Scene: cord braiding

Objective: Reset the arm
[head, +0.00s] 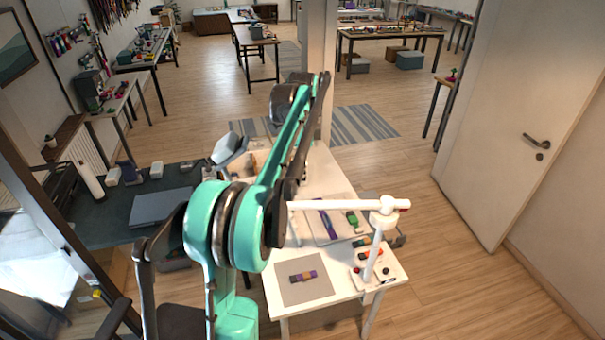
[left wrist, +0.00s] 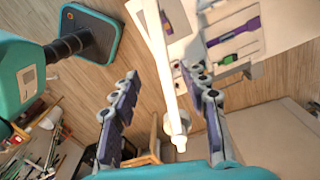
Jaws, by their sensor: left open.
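My left arm rises through the middle of the head view, and its gripper is largely hidden there behind its own links. In the left wrist view my left gripper (left wrist: 160,76) is open, its two dark jointed fingers apart. A white bar (left wrist: 162,70) passes through the view between the fingers; I cannot tell whether it lies within their reach. A white stand (head: 375,255) with a horizontal bar (head: 340,205) stands on the white table (head: 310,300), right of my arm. My right gripper shows in neither view.
On the table are a grey mat (head: 300,293) with a purple-and-brown item (head: 303,277), and a board with a purple piece (head: 328,224) and a green piece (head: 352,218). A dark side table with a grey laptop (head: 160,208) stands left. Floor is clear toward the door (head: 515,120).

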